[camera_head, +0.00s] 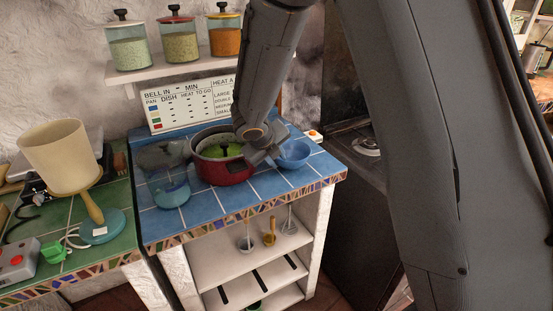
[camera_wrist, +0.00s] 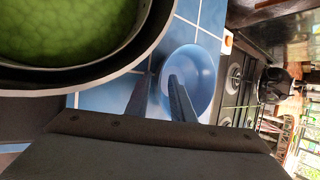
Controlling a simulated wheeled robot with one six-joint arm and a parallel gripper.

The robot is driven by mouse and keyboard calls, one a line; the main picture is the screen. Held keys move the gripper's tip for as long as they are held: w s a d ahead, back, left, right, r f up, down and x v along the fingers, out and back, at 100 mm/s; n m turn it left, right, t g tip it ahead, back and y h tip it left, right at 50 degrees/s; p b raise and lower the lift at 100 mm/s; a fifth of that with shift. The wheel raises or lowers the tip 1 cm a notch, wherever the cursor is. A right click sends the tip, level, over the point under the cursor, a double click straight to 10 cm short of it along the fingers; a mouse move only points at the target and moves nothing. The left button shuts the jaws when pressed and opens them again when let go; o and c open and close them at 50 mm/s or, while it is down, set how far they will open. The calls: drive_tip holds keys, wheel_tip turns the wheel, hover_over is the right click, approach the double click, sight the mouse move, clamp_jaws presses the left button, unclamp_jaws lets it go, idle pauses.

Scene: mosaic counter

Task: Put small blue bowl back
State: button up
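The small blue bowl (camera_head: 294,154) sits upright on the blue-tiled counter (camera_head: 225,195), right of the red pot, near the front right corner. My gripper (camera_head: 270,153) is low at the bowl's left side; its fingertips are hard to make out in the head view. In the wrist view the bowl (camera_wrist: 198,70) lies beyond my two dark fingers (camera_wrist: 161,78). The fingers are apart, with a gap between the tips. The right finger overlaps the bowl's inside and the left finger is outside its left rim. I cannot tell whether either touches it.
A red pot (camera_head: 222,172) with green contents stands close left of my gripper; its rim (camera_wrist: 160,30) fills the wrist view's upper left. A blue-based glass jar (camera_head: 171,192) stands left. Shelves (camera_head: 235,268) with utensils are below. A stove (camera_head: 367,148) is right.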

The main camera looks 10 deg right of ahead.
drive_tip(key=shift+r, duration=0.3)
drive_tip(key=v, duration=1.2)
drive_tip(key=s+d+f+n+g+y, duration=0.1)
drive_tip(key=s+d+f+n, duration=0.1)
drive_tip(key=s+n, duration=0.4)
drive_tip(key=s+d+f+n+g+y, duration=0.1)
drive_tip(key=s+n, duration=0.6)
drive_tip(key=n, duration=0.7)
drive_tip(key=s+d+f+n+g+y, duration=0.2)
drive_tip(key=s+d+f+n, duration=0.2)
drive_tip(key=n, duration=0.7)
drive_tip(key=s+d, duration=0.2)
drive_tip(key=s, duration=0.1)
drive_tip(key=shift+s+d+f+g, duration=0.15)
drive_tip(key=shift+s+d+g, duration=0.05)
drive_tip(key=shift+d+g, duration=0.2)
